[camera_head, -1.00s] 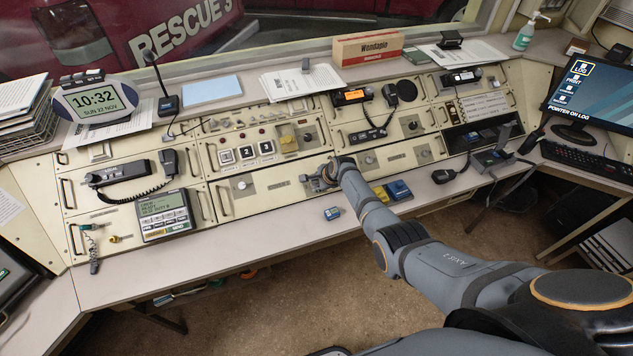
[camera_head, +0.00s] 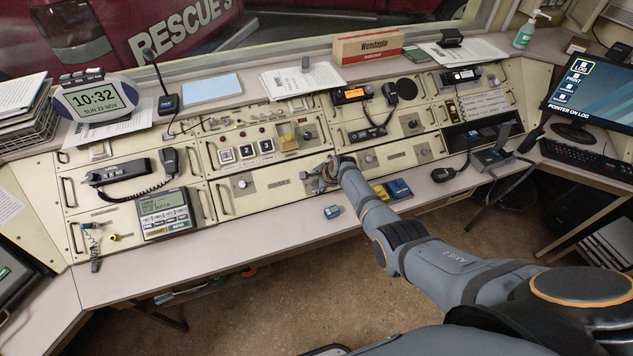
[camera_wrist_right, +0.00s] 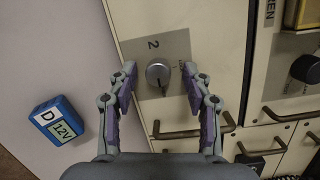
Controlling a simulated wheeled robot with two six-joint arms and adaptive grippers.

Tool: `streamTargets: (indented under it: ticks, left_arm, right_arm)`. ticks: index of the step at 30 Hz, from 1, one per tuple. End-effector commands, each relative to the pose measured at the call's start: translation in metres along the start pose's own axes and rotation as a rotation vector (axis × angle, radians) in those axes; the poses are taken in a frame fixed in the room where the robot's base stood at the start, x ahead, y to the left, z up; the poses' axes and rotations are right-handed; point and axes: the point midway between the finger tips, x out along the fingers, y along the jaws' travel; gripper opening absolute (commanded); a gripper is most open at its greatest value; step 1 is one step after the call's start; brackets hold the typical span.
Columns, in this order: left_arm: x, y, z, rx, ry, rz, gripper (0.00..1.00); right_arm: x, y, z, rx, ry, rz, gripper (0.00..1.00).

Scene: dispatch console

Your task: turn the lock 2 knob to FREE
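The lock 2 knob (camera_wrist_right: 158,72) is a round grey knob on a grey plate marked "2" (camera_wrist_right: 153,44) in the right wrist view. The plate's small lettering and the knob's exact setting are too small to read. My right gripper (camera_wrist_right: 160,74) is open, with one finger on each side of the knob and visible gaps between them. In the head view my right gripper (camera_head: 322,178) is at the lower middle panel and hides this knob. My left gripper is not in view.
A blue "D 12V" block (camera_wrist_right: 54,121) lies on the desk beside the panel. A similar knob (camera_head: 242,184) is to the left, with another (camera_head: 369,159) to the right. Metal handles (camera_wrist_right: 180,133) stick out near my right fingers. The desk front (camera_head: 240,225) is mostly clear.

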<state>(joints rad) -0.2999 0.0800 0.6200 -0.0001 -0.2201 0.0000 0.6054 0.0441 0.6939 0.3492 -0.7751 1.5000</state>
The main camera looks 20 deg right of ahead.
Motion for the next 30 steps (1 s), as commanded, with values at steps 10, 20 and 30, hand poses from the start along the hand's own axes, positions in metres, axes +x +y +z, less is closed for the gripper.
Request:
streamTargets:
  ticks: [10, 20, 30]
  left_arm:
    - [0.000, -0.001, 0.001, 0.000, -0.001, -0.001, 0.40]
    - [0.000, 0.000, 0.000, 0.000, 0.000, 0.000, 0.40]
    - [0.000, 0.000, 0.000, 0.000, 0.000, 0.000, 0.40]
  right_arm:
    - [-0.009, 0.000, -0.001, 0.000, 0.000, 0.000, 0.50]
    - [-0.067, 0.001, -0.001, -0.002, 0.001, -0.001, 0.50]
    - [-0.116, 0.001, -0.001, 0.000, 0.001, 0.001, 0.50]
